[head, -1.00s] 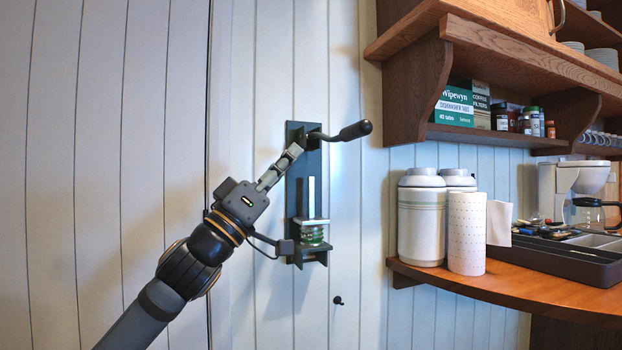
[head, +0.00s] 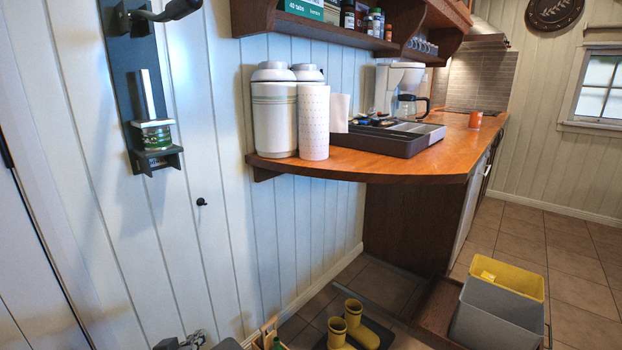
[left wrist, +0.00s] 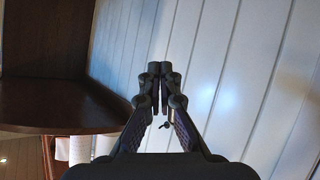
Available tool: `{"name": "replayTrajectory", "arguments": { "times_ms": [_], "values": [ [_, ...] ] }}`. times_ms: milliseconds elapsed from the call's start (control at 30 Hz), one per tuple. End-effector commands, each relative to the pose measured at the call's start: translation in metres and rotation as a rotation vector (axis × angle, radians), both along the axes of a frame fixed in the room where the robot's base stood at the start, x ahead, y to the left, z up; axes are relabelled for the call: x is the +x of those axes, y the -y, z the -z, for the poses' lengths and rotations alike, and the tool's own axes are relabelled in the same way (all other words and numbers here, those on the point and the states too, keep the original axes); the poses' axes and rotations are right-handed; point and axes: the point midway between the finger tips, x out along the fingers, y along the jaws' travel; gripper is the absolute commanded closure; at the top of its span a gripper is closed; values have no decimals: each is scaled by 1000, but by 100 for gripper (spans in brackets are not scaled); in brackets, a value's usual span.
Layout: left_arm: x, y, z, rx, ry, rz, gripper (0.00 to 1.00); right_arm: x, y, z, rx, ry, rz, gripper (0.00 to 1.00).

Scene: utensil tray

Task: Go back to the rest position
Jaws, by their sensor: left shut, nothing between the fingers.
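My left gripper (left wrist: 159,72) is shut and empty in the left wrist view, with its fingertips together in front of the pale plank wall (left wrist: 240,70). In the head view only a small grey part of my left gripper (head: 182,342) shows at the bottom edge, low and apart from the wall device. My right gripper is not in view.
The wall-mounted can crusher (head: 128,75) holds a green can (head: 155,137). The wooden counter (head: 400,165) bears canisters (head: 274,115), a paper roll (head: 315,120) and a dark utensil tray (head: 395,146). Yellow boots (head: 352,315) and a grey bin (head: 495,318) stand below.

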Motion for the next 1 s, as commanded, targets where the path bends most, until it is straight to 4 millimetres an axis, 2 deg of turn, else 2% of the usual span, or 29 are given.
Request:
{"name": "replayTrajectory", "arguments": {
  "times_ms": [33,100,200,300,400,500,533,567,767,867,1000],
  "values": [
    [-25,7,37,14,-94,13,100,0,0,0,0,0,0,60],
    [-60,15,80,48,-213,42,100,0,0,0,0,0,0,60],
    [-108,27,126,82,-358,88,100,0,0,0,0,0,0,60],
    [-153,37,161,103,-482,136,100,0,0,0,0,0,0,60],
    [-197,48,187,115,-589,186,100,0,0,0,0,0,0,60],
    [-240,59,207,120,-691,239,100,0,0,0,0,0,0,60],
    [-247,60,206,122,-712,249,100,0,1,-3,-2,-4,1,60],
    [-243,56,201,130,-713,242,100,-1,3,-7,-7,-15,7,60],
    [-253,39,220,152,-766,206,100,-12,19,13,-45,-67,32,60],
    [-265,30,227,167,-798,191,100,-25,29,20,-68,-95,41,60],
    [-297,13,230,194,-852,171,100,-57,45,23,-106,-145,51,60]
  ]
}}
